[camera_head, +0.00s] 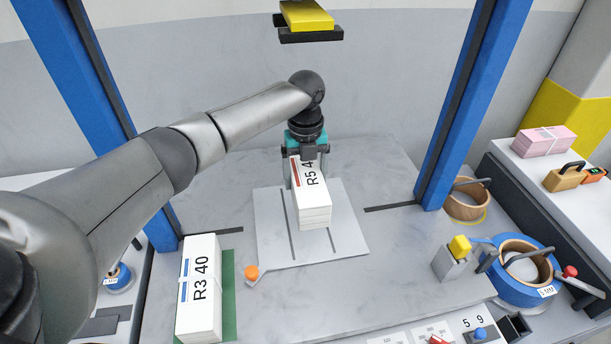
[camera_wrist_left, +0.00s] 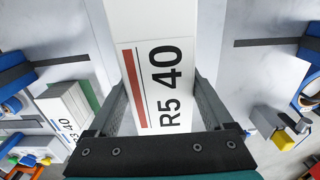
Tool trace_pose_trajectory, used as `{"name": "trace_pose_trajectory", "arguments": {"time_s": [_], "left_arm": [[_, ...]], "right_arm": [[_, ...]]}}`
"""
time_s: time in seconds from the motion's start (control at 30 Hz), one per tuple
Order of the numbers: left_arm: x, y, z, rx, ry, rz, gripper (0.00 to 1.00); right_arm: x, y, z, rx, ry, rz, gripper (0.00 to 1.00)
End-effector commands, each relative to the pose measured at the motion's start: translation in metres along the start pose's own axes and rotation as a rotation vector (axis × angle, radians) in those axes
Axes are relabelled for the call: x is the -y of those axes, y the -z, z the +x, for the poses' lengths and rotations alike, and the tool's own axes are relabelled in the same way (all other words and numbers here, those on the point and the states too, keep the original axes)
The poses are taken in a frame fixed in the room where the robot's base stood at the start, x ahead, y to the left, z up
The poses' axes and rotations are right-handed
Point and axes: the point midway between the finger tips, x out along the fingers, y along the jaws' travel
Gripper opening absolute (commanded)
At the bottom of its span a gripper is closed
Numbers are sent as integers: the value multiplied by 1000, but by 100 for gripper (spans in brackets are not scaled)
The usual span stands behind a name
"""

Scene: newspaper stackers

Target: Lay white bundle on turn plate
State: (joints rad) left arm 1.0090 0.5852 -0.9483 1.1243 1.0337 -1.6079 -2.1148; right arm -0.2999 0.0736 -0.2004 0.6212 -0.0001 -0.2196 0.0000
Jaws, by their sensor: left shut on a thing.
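A white bundle marked R5 40 (camera_head: 315,212) is between the fingers of my left gripper (camera_head: 305,168), which is shut on it. The bundle is over the middle of the grey slotted turn plate (camera_head: 345,243), its long side running roughly along the slots. I cannot tell whether its underside touches the plate. A second white bundle, marked R3 40 (camera_head: 202,285), lies on a green mat (camera_head: 229,290) at the front left. My right gripper is not in view.
Blue posts (camera_head: 456,105) rise on both sides of the plate, under a yellow-topped black head (camera_head: 307,18). An orange knob (camera_head: 251,272) is at the plate's front left corner. A pink bundle (camera_head: 543,140) lies on the right-hand shelf.

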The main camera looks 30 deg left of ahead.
Motion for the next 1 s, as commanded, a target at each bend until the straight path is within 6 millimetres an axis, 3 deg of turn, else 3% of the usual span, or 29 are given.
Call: {"name": "trace_pose_trajectory", "arguments": {"time_s": [0.57, 1.0], "left_arm": [[1, -1, -3, 1, 5, -2, 0], [2, -1, 42, 1, 5, 0, 0]], "right_arm": [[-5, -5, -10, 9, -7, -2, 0], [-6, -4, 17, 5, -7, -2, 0]]}}
